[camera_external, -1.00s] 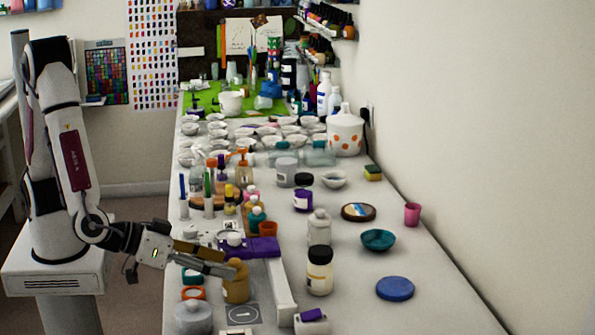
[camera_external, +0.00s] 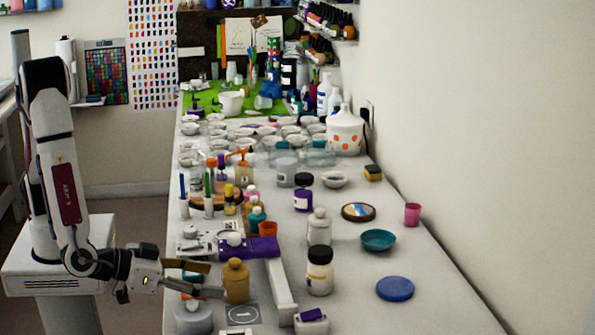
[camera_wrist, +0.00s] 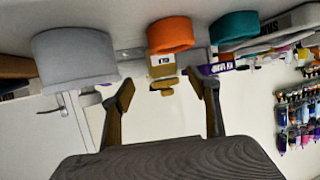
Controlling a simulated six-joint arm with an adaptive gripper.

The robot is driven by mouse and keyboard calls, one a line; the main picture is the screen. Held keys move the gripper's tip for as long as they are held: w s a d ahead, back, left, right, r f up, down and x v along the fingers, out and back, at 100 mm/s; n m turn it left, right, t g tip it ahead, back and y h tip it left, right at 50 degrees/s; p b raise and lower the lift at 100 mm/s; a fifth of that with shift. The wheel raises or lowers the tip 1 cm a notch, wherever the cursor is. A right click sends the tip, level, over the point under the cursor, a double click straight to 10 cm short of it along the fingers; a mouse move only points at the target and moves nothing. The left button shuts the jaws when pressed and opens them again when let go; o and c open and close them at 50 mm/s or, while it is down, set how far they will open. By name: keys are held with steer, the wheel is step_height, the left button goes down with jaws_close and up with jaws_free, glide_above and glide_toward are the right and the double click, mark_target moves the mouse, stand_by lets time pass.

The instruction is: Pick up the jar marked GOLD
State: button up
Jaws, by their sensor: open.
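The gold-coloured jar (camera_external: 236,284) with a rounded knob top stands upright near the front of the bench. No lettering can be read on its outer side. My gripper (camera_external: 213,279) is open and empty just left of it, pointing right, its fingertips close to the jar. In the wrist view, which is upside down, the jar (camera_wrist: 157,69) with a small label shows ahead, between the two fingers (camera_wrist: 160,88) and partly hidden by an orange ring-shaped thing. The label is too small to read.
A grey jar (camera_external: 194,319), the orange thing (camera_wrist: 170,34) and a teal one (camera_wrist: 234,27) stand on the robot side, close to my gripper. A purple piece (camera_external: 262,248) lies behind the jar. A white bar (camera_external: 280,288) and a dark-lidded jar (camera_external: 320,272) are to its right.

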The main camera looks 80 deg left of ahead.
mark_target(237, 280)
steer(key=shift+x, duration=1.05)
steer(key=shift+w, duration=0.1)
steer(key=shift+a+x, duration=0.15)
steer(key=shift+x, duration=1.1)
steer(key=shift+a+x, duration=0.1)
steer(key=shift+x, duration=1.15)
steer(key=c, duration=1.6)
steer(key=shift+r, duration=0.2)
steer(key=shift+r, duration=4.85)
